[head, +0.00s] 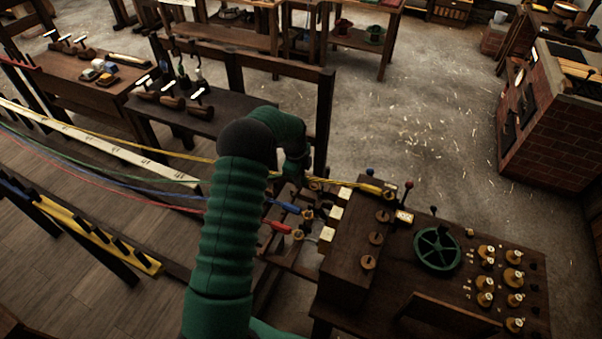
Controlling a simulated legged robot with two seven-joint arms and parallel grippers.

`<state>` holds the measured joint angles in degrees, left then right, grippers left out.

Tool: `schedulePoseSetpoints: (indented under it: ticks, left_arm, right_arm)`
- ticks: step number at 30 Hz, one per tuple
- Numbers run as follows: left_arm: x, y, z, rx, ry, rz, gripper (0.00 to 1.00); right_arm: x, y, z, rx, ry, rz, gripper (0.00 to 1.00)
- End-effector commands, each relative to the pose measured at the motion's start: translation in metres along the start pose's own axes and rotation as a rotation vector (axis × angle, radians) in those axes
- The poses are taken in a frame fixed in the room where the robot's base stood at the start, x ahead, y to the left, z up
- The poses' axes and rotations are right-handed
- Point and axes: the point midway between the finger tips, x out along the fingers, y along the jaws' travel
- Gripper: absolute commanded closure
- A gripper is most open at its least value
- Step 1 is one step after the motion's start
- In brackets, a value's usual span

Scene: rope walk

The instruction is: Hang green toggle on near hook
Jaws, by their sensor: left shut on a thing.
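My left arm comes up from the bottom and bends down to my left gripper (304,183), beside the hook block (350,235). The gripper is shut, but its fingertips and what they hold are largely hidden. The green rope (100,166) runs from the left behind my arm toward it; the green toggle itself does not show clearly. The yellow toggle (368,189) lies at the far end of the block. The blue toggle (284,208) and red toggle (280,227) are at brass hooks (307,214) on the block's left side. My right gripper is out of view.
Yellow, blue and red ropes stretch in from the left at close spacing. A green handwheel (437,249) and several brass knobs stand on the bench to the right. A dark wooden frame (325,115) rises behind my arm.

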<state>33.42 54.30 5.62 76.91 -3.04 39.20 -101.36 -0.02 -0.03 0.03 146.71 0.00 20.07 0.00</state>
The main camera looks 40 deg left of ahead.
Motion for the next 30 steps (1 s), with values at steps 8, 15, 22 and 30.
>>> schedulePoseSetpoints:
  ticks: [8, 15, 22, 30]
  left_arm:
    - [0.024, -0.001, 0.001, -0.001, 0.003, 0.004, 1.0]
    - [0.037, 0.003, 0.004, -0.002, 0.005, 0.003, 1.0]
    - [0.051, 0.006, 0.006, -0.001, -0.002, 0.003, 1.0]
    - [0.062, 0.007, 0.006, -0.002, -0.002, 0.003, 1.0]
  right_arm:
    - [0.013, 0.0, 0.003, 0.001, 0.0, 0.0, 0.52]
    - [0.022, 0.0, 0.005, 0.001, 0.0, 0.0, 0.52]
    - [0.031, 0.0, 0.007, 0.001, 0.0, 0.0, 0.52]
    - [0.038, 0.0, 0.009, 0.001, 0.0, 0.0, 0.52]
